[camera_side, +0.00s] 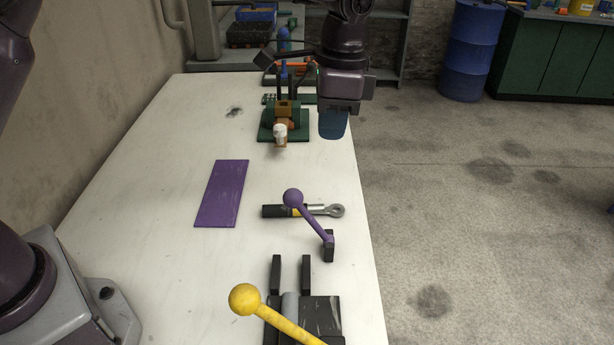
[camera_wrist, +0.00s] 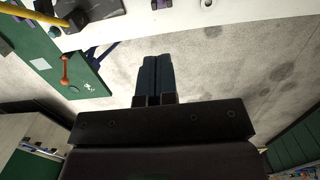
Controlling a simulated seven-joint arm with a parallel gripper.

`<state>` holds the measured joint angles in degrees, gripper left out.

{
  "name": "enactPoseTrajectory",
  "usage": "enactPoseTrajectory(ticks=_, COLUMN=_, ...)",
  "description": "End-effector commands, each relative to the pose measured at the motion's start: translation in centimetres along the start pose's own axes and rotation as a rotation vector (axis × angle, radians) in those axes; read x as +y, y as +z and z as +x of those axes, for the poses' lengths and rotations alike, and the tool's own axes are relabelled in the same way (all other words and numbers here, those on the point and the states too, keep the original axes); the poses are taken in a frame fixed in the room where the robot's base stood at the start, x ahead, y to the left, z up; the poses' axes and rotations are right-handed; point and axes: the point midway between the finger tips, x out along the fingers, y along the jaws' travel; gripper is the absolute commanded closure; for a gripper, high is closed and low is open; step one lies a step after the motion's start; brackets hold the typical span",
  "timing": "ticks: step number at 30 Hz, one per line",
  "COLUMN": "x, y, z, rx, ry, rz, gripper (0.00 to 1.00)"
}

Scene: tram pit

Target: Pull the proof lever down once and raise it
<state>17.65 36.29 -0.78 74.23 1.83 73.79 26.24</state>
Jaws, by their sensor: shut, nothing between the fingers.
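A purple lever with a ball knob (camera_side: 293,198) stands tilted on a small dark mount near the table's right edge. A yellow lever with a ball knob (camera_side: 244,297) slants over a dark fixture at the front. I cannot tell which one is the proof lever. My gripper (camera_side: 332,124) hangs at the far right edge of the table, beside a green-based fixture (camera_side: 270,133) and apart from both levers. Its blue fingers lie together, shut and empty, in the wrist view (camera_wrist: 157,58). An orange-red handle on a green panel (camera_wrist: 65,70) shows left of them there.
A purple plate (camera_side: 222,193) lies flat on the white table (camera_side: 150,250). More fixtures stand at the far end. A blue barrel (camera_side: 470,50) stands on the floor. The table's left half is mostly clear.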

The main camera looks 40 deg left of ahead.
Motion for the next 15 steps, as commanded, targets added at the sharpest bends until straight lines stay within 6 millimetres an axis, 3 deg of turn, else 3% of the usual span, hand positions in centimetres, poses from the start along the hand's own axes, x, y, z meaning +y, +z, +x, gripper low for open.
enactPoseTrajectory(ticks=9, x=0.1, y=0.1, z=7.0, rx=-0.004, ry=0.002, rz=0.000, gripper=1.00)
enactPoseTrajectory(ticks=15, x=0.1, y=1.8, z=9.2, rx=-0.001, ry=0.000, rz=-0.002, gripper=1.00)
